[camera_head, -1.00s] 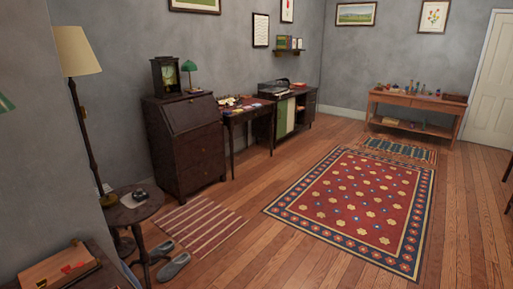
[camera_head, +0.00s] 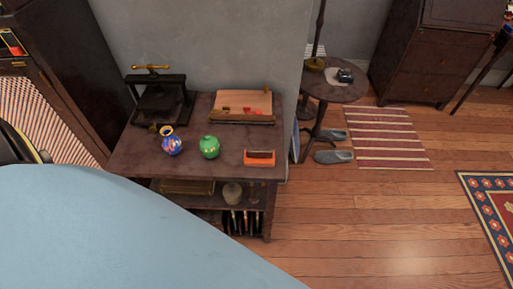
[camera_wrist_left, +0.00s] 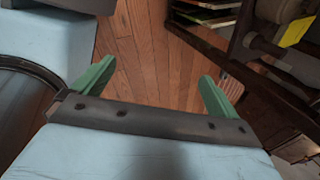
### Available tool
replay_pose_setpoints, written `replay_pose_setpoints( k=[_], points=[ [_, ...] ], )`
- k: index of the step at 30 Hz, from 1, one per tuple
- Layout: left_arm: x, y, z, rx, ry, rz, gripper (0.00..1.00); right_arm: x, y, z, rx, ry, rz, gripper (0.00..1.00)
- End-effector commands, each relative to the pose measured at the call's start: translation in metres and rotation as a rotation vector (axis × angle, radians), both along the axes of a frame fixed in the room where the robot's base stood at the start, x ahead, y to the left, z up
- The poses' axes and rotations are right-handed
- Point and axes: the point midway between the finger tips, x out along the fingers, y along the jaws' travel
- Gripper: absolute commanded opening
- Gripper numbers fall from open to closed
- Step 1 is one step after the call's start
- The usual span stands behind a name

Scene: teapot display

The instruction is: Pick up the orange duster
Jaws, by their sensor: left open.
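The orange duster (camera_head: 260,158) is a small orange block with a dark part. It lies near the right front edge of the dark wooden table (camera_head: 130,158) in the head view. My left gripper (camera_wrist_left: 152,86) shows in the left wrist view with its two green fingers spread wide. Nothing is between them, and wooden floor is behind. I do not see the duster in the wrist view. My right gripper is in neither view.
A green round pot (camera_head: 209,147) and a blue patterned vase (camera_head: 171,142) stand left of the duster. A dark press (camera_head: 160,98) and a wooden board (camera_head: 240,106) are behind. Shelves lie below the tabletop. Open floor (camera_head: 340,235) lies to the right.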

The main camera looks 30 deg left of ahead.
Motion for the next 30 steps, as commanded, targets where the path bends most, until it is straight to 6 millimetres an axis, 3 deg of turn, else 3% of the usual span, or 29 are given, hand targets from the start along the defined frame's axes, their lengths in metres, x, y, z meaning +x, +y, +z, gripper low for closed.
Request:
replay_pose_setpoints(
  k=[1,3,6,9,12,15,20,30],
  points=[
    [0.032,-0.007,0.017,0.104,-0.064,-0.155,1.00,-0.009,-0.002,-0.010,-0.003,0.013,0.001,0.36],
    [0.071,-0.008,0.052,0.295,-0.136,-0.366,1.00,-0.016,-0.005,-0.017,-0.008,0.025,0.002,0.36],
    [0.116,-0.005,0.108,0.591,-0.203,-0.592,1.00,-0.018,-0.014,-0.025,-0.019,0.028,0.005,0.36],
    [0.146,0.003,0.165,0.865,-0.221,-0.724,1.00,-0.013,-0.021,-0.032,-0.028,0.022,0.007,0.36],
    [0.162,0.012,0.212,1.079,-0.204,-0.789,1.00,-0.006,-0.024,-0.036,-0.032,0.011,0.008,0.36],
    [0.168,0.018,0.242,1.213,-0.176,-0.815,1.00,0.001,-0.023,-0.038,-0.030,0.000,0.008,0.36],
    [0.179,0.027,0.256,1.291,-0.153,-0.827,1.00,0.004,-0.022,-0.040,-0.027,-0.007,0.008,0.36],
    [0.228,0.057,0.235,1.290,-0.154,-0.829,1.00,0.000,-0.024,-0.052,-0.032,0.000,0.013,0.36]
  ],
)
